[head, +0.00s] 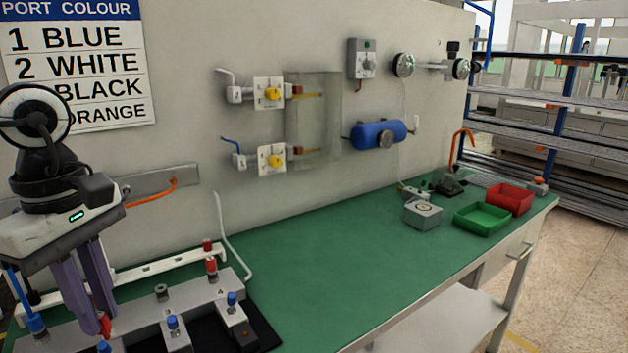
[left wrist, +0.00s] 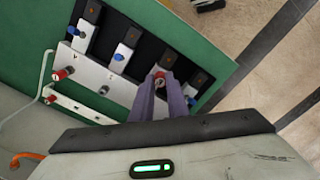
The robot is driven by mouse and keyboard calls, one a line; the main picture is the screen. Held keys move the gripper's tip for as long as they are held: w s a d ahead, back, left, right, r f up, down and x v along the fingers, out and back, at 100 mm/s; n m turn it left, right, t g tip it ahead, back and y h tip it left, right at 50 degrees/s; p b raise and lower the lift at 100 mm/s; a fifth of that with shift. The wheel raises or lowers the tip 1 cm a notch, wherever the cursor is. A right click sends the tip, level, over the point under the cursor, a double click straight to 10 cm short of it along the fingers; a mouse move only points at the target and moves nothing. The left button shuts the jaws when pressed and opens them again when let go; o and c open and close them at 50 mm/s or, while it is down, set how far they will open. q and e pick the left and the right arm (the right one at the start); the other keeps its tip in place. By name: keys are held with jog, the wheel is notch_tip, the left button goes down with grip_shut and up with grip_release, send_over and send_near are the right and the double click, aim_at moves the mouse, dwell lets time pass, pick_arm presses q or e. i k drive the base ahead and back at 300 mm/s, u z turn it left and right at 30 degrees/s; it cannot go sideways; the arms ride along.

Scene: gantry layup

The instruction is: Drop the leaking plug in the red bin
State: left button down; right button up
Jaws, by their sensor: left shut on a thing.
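My left gripper (head: 100,328) is low over the grey port block (head: 190,297) at the front left of the green bench. Its purple fingers are shut on a red plug (head: 105,324). In the left wrist view the red plug (left wrist: 161,76) shows between the fingertips at the block; I cannot tell whether it is still seated in a port. The open red bin (head: 509,199) stands at the far right end of the bench. My right gripper is in neither view.
A green bin (head: 482,218) stands beside the red bin, with a grey box (head: 423,213) to its left. Blue-topped fittings (head: 232,299) stand along the block, and a white rail (head: 150,269) lies behind it. The bench middle is clear.

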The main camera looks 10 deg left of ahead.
aim_at(501, 206)
jog(key=z, duration=0.95)
jog(key=i, duration=1.2)
jog(key=z, duration=0.5)
jog(key=i, duration=1.75)
jog(key=u, duration=0.65)
